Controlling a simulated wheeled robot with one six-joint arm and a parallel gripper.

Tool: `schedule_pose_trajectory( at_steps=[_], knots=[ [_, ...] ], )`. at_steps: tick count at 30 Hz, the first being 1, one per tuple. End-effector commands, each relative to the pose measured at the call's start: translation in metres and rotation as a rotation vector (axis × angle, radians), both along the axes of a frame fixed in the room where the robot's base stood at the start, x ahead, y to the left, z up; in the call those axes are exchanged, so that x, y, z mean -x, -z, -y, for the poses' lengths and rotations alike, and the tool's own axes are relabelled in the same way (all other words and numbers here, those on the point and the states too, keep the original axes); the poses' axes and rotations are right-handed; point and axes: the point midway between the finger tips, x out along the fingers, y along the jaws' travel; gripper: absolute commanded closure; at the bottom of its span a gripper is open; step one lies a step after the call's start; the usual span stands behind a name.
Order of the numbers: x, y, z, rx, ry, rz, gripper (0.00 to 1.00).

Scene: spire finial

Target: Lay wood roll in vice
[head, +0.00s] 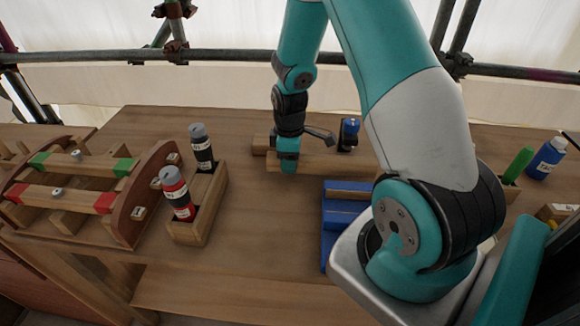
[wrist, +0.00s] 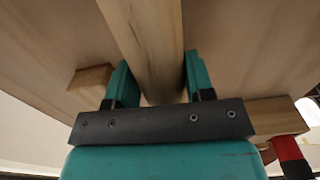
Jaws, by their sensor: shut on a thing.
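The wood roll (head: 340,163) is a long pale wooden cylinder lying crosswise near the back middle of the bench. My gripper (head: 288,163) is shut on it near its left end, pointing down. In the wrist view the roll (wrist: 147,40) runs between the two teal fingers of my gripper (wrist: 155,82). Whether the roll touches the supports below it cannot be told. The blue vice (head: 329,238), with wooden strips along its jaws, stands in front of the roll and to its right. My arm hides the vice's right side.
A wooden box (head: 190,232) holds a red and a black bottle at left. Beside it is a curved wooden frame (head: 133,225) with red- and green-ended bars. A blue-topped item (head: 349,133) stands behind the roll. A blue bottle (head: 546,158) stands far right. The bench between box and vice is clear.

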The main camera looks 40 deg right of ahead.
Motion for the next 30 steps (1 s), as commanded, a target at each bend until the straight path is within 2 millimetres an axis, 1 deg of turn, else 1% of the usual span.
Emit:
schedule_pose_trajectory(
  at_steps=[1, 3, 6, 17, 18, 21, 28, 30],
  knots=[
    [0.001, 0.009, 0.000, -0.002, 0.000, -0.006, 0.82],
    [0.001, 0.019, 0.000, -0.002, 0.000, -0.006, 0.82],
    [0.000, 0.029, 0.000, 0.000, 0.000, -0.003, 0.82],
    [0.000, 0.034, 0.000, 0.000, 0.000, -0.001, 0.82],
    [0.000, 0.033, 0.000, 0.000, 0.000, -0.001, 0.47],
    [0.000, 0.033, 0.000, 0.000, 0.000, -0.001, 0.26],
    [0.000, 0.033, 0.000, 0.000, 0.000, -0.001, 0.26],
    [0.000, 0.030, 0.000, 0.000, 0.000, -0.001, 0.26]
  ],
)
